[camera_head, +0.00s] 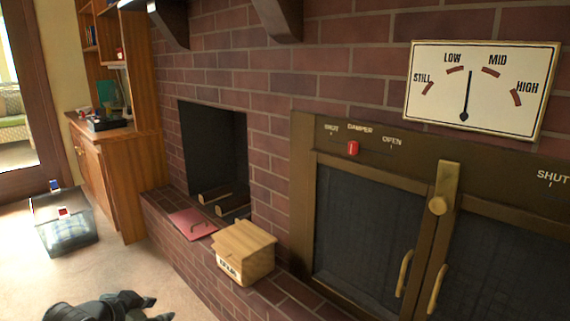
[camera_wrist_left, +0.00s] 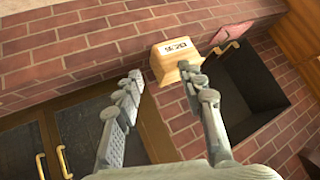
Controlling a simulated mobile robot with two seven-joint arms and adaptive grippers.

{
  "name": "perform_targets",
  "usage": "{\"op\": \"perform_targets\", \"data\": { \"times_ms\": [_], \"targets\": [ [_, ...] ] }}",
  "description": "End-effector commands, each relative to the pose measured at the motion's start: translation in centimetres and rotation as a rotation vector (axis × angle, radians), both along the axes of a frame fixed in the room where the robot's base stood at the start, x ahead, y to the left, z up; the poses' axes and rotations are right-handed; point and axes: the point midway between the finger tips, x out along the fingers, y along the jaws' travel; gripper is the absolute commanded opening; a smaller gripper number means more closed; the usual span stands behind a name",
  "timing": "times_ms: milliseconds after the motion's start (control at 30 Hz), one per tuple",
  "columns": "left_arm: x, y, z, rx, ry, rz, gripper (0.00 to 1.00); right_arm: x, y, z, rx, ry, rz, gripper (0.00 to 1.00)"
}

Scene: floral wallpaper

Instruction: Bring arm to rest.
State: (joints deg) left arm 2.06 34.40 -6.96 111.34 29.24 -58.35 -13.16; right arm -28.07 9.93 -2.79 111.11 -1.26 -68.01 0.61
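My left gripper (camera_head: 156,307) shows at the bottom left of the head view, low over the carpet in front of the brick hearth. In the left wrist view its two grey fingers (camera_wrist_left: 160,74) are apart, with nothing between them. A light wooden box (camera_head: 245,254) with a lettered label sits on the hearth ledge. It also shows just beyond the fingertips in the left wrist view (camera_wrist_left: 174,60), and I cannot tell the gap from that view. My right gripper is in neither view.
A brick fireplace has brass-framed doors (camera_head: 365,220) with handles, a red damper slider (camera_head: 352,148) and a dial sign (camera_head: 483,88). A red panel (camera_head: 192,223) lies by an opening with logs (camera_head: 216,193). A crate (camera_head: 66,235) stands on the carpet at left. Bare carpet (camera_head: 125,270) lies between.

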Motion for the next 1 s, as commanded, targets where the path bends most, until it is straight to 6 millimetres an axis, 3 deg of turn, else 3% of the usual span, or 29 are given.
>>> {"op": "perform_targets", "data": {
  "times_ms": [33, 100, 233, 400, 667, 1000],
  "targets": [
    [-2.4, 1.5, -3.3, 0.039, 0.065, 0.039, 0.4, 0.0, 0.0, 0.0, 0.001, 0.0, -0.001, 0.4],
    [-5.6, 3.7, -6.9, 0.097, 0.141, 0.096, 0.4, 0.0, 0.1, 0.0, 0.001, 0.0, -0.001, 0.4],
    [-11.2, 7.4, -11.7, 0.199, 0.254, 0.182, 0.4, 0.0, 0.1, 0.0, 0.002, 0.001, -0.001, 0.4],
    [-17.2, 10.9, -15.3, 0.306, 0.354, 0.259, 0.4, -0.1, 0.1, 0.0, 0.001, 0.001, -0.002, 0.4],
    [-24.7, 14.8, -18.2, 0.441, 0.461, 0.338, 0.4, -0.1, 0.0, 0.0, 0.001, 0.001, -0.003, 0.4],
    [-26.6, 3.9, -22.2, 0.164, 0.522, 0.407, 0.4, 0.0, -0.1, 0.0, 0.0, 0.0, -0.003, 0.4]
  ]
}}
